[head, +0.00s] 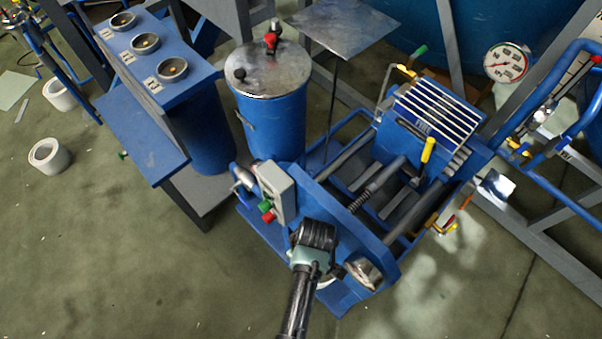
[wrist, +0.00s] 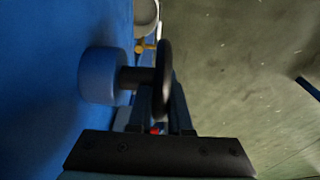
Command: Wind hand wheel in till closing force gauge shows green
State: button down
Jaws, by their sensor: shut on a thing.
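The hand wheel (wrist: 165,58) shows nearly edge-on in the wrist view as a thin black disc. Its short dark shaft runs left to a round blue hub (wrist: 101,75) beside a blue surface. My gripper (wrist: 162,92) is shut on the near part of the wheel's rim, one finger on each side. In the head view my arm reaches up from the bottom to the near end plate (head: 345,225) of the blue machine; fingertips and wheel cannot be made out there. A white round dial gauge (head: 507,62) stands at the upper right; its reading is too small to tell.
A box with green and red buttons (head: 275,192) is close to my arm. A blue canister with a metal lid (head: 272,110) and a blue stand with several round dishes (head: 160,55) lie to the left. The floor at lower left is clear, apart from white rolls (head: 47,155).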

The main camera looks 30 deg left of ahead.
jog(key=shift+y, duration=0.5)
jog(key=c, duration=0.8)
grip_release()
jog(key=shift+c, duration=0.2)
jog(key=shift+r, duration=0.1)
jog(key=v, duration=0.6)
jog(key=p+v, duration=0.1)
jog(key=v, duration=0.6)
jog(key=shift+s, duration=0.2)
